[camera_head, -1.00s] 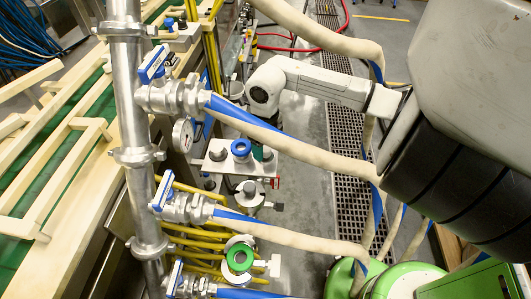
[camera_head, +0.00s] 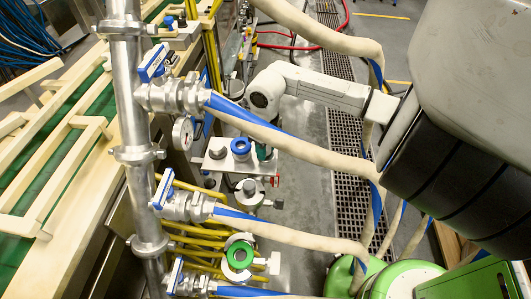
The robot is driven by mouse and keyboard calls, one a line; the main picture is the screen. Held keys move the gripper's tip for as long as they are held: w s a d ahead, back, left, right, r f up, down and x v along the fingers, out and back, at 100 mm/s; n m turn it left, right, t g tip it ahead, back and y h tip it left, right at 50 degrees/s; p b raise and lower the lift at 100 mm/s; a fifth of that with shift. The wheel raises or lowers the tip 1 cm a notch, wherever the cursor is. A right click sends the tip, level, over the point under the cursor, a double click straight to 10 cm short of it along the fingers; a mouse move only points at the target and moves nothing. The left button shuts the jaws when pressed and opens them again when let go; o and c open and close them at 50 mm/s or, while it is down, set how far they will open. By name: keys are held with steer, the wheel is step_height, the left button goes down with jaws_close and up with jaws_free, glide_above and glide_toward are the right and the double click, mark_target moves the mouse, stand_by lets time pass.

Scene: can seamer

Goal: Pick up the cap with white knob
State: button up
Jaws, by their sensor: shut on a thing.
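My white arm reaches in from the right, and its rounded wrist joint stands above the middle hose. My gripper cannot be made out; the part past that joint is hidden behind the hose. A pale metal plate (camera_head: 217,166) left of centre carries round fittings. One has a pale round knob (camera_head: 218,147) and one a blue ring (camera_head: 240,147). A dark green piece (camera_head: 263,152) shows just below the hose. I cannot tell for sure which one is the cap with white knob.
A steel pipe (camera_head: 129,100) with blue-handled valves (camera_head: 152,62) stands at the left. Beige hoses (camera_head: 290,140) cross the middle in front of the fittings. A green-ringed fitting (camera_head: 239,256) is lower down. A conveyor with beige rails (camera_head: 60,165) lies far left; floor grating (camera_head: 350,205) is behind.

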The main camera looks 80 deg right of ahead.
jaws_close()
steer(key=shift+r, duration=0.15)
